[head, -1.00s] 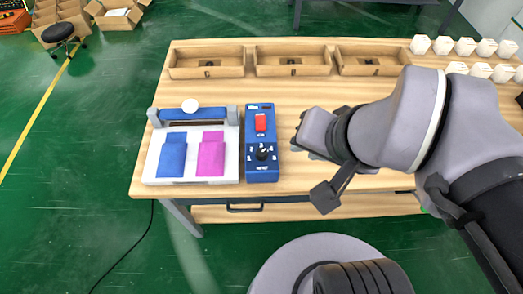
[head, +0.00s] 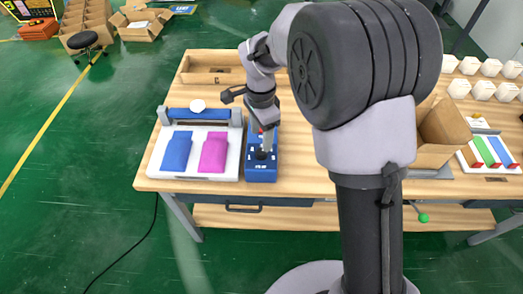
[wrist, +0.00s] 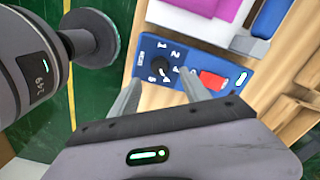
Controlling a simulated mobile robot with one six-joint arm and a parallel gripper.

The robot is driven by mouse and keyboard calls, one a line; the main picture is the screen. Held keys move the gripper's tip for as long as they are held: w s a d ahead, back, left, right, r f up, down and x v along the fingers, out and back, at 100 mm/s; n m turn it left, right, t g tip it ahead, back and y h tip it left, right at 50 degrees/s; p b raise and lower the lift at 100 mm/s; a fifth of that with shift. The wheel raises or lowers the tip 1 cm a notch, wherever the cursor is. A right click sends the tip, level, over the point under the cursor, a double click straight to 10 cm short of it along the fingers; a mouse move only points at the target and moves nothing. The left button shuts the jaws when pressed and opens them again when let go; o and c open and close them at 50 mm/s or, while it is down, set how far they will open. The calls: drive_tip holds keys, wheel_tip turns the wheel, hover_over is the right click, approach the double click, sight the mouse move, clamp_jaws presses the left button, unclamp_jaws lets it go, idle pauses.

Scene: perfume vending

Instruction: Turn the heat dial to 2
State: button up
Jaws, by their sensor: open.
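The blue control box (head: 262,174) stands on the table beside the white press. In the wrist view the box (wrist: 188,50) shows a black round dial (wrist: 161,66) with white numbers around it. A white mark on the dial seems to lie on the side of the higher numbers; its exact setting is too small to tell. A red switch (wrist: 212,82) is on the same face. My gripper (wrist: 159,78) is open and empty, its fingers pointing down over the box with the dial between them in the picture. In the head view my gripper (head: 267,147) partly covers the dial and switch.
The white press (head: 195,172) with a blue pouch (head: 176,151) and a magenta pouch (head: 214,152) stands close left of the box. A wooden tray (head: 205,70) lies behind. White pots and a cardboard box (head: 440,137) are at right. The front table edge is near.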

sight(261, 151)
wheel_tip(261, 151, down, 7)
drive_tip(key=shift+b, duration=1)
clamp_jaws()
